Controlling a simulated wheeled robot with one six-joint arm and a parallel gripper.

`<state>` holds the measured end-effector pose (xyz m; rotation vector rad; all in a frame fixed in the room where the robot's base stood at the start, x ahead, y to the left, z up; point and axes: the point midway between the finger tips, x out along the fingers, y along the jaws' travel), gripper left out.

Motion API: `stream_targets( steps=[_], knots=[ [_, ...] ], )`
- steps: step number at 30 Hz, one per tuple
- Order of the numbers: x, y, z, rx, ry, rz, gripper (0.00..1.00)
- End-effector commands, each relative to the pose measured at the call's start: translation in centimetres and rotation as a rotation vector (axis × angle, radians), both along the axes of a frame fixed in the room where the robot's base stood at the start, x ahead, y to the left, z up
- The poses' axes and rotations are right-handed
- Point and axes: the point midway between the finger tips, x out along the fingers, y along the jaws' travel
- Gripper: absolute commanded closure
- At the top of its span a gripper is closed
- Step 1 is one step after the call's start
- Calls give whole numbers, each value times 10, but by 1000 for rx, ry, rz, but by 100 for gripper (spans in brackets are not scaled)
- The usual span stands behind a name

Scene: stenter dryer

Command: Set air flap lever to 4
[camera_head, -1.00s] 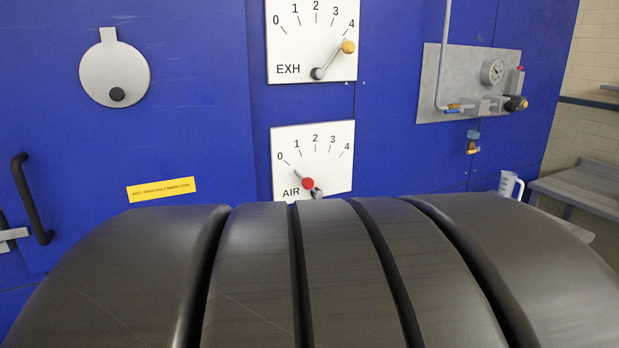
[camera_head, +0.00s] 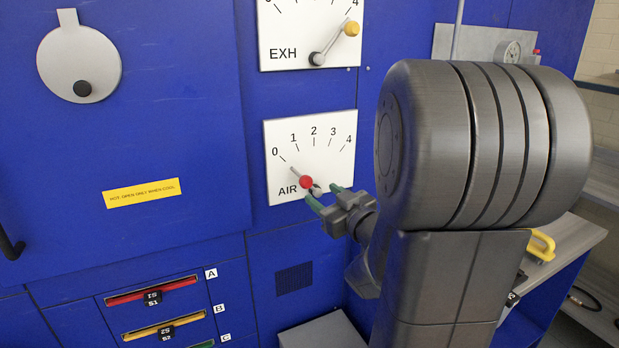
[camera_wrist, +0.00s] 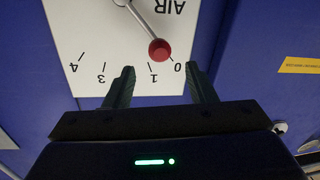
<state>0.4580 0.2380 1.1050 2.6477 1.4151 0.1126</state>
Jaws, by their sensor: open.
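The air flap lever has a red knob (camera_head: 306,182) and sits on the white AIR dial plate (camera_head: 338,131), marked 0 to 4. The lever points at about 0. In the wrist view the plate (camera_wrist: 85,40) is upside down, with the knob (camera_wrist: 159,50) on a grey rod near the 0. My gripper (camera_head: 325,196) is open and empty, at the lower right of the dial. In the wrist view its fingertips (camera_wrist: 160,68) are apart, with the knob appearing between and just beyond them. I cannot tell the remaining depth; no contact shows. The lever's hub is partly hidden in the head view.
The EXH dial (camera_head: 290,25) above has a yellow-knobbed lever (camera_head: 352,29) at 4. A yellow warning label (camera_head: 141,193) and coloured slots (camera_head: 150,290) are to the left. A bench with a yellow handle (camera_head: 541,245) is at right. The blue panel around the dial is mostly bare.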

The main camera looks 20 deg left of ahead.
Motion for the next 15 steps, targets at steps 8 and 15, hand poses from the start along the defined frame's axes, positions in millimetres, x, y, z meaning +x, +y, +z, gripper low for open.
stream_targets(
  steps=[8, 15],
  knots=[
    [34, 52, 1, 1, 2, 2, 50],
    [54, 80, 1, 0, 2, -1, 50]
  ],
)
